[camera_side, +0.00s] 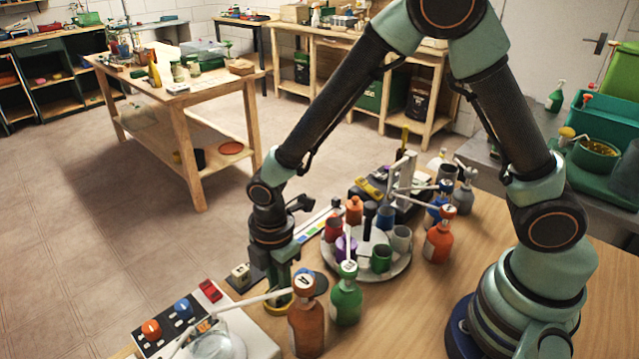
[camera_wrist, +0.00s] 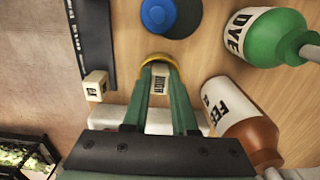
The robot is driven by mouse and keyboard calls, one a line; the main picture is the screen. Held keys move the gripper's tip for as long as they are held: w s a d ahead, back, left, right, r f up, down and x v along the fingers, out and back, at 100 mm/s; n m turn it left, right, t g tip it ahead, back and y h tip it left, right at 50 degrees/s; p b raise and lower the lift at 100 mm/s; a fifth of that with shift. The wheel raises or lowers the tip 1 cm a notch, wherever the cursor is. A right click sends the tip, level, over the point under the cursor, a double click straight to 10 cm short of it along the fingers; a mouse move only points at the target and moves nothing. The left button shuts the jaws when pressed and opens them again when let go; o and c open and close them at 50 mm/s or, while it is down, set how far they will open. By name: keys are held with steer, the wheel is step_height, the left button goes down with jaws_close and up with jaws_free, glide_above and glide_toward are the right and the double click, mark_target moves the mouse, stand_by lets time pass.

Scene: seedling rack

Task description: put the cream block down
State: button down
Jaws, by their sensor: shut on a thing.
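My gripper (camera_side: 279,292) points down at the near left of the wooden table. In the wrist view its two green fingers (camera_wrist: 159,68) are shut on a cream block (camera_wrist: 160,83) with dark lettering. In the side view the fingers hide this block, and I cannot tell whether it touches anything below. A yellow ring-like rim (camera_side: 276,307) lies at the fingertips. A second cream block (camera_side: 240,274) with a dark mark stands to the left of the gripper, by a dark strip. It also shows in the wrist view (camera_wrist: 96,85).
An orange bottle (camera_side: 306,325) and a green bottle (camera_side: 346,300) stand close to the right of my gripper. A round tray (camera_side: 396,268) of cups stands behind them. A blue knob-like thing (camera_wrist: 157,14) is beyond the fingertips.

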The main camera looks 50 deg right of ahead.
steer(key=shift+f, duration=0.55)
steer(key=c, duration=0.7)
jaws_free()
steer(key=shift+s, duration=0.1)
step_height(320, 180, up, 12)
steer(key=s+d+r+m+t, duration=0.2)
steer(key=d+r+m, duration=0.4)
steer(key=d+m, duration=0.3)
steer(key=s+d+r+m+t, duration=0.3)
steer(key=d+r+m, duration=0.3)
steer(key=d+m, duration=0.2)
steer(key=shift+s+d+m+t, duration=0.15)
steer(key=shift+d+m+t, duration=0.2)
steer(key=shift+m, duration=0.15)
